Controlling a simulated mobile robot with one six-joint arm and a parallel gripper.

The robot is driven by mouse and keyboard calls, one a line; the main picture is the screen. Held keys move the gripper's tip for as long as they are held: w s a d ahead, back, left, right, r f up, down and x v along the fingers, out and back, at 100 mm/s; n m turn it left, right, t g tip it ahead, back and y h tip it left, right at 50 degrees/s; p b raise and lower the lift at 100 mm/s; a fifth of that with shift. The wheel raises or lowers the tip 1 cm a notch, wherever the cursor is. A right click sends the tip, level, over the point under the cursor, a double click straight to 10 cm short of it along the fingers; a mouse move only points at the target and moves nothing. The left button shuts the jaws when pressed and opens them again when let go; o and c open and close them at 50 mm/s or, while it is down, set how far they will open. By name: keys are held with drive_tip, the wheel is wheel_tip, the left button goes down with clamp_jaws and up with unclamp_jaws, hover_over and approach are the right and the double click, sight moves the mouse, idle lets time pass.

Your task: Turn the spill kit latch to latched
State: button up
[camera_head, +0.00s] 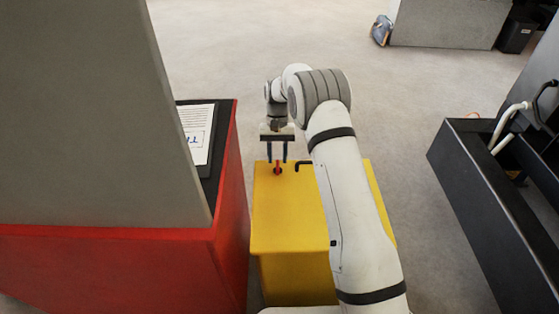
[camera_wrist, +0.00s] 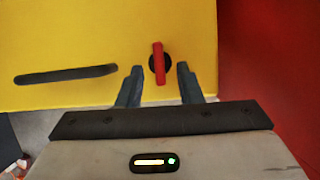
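The spill kit is a yellow box (camera_head: 285,225) below my arm in the head view; its yellow face (camera_wrist: 60,35) fills much of the wrist view. The latch is a red bar on a dark round base (camera_wrist: 159,62), pointing nearly straight up and down in the wrist view. It also shows as a small red latch (camera_head: 277,166) at the box's far end in the head view. My gripper (camera_wrist: 158,72) is open, with one finger on each side of the latch's lower part. A gap shows on both sides of the bar. It also shows in the head view (camera_head: 277,162).
A dark handle (camera_wrist: 66,74) is on the yellow box, left of the latch in the wrist view. A red cabinet (camera_head: 232,215) stands close on the left in the head view. A black open bin (camera_head: 480,190) stands on the right, with floor between.

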drive_tip(key=shift+v, duration=2.7)
drive_tip(key=s+d+r+t+p, duration=0.1)
drive_tip(key=s+d+r+p, duration=0.2)
drive_tip(key=r, duration=0.4)
drive_tip(key=s+d+r+t, duration=0.1)
drive_tip(key=s+d+r, duration=0.2)
drive_tip(key=s+r, duration=0.4)
drive_tip(key=s+d+r+t+p, duration=0.1)
drive_tip(key=s+d+r+p, duration=0.15)
drive_tip(key=r, duration=0.55)
drive_tip(key=s+d+r+t+p, duration=0.2)
drive_tip(key=s+d, duration=0.1)
drive_tip(key=s, duration=0.8)
drive_tip(key=s+d+r+t+p, duration=0.2)
drive_tip(key=s+d+r, duration=0.1)
drive_tip(key=s, duration=0.9)
drive_tip(key=shift+s+d, duration=0.1)
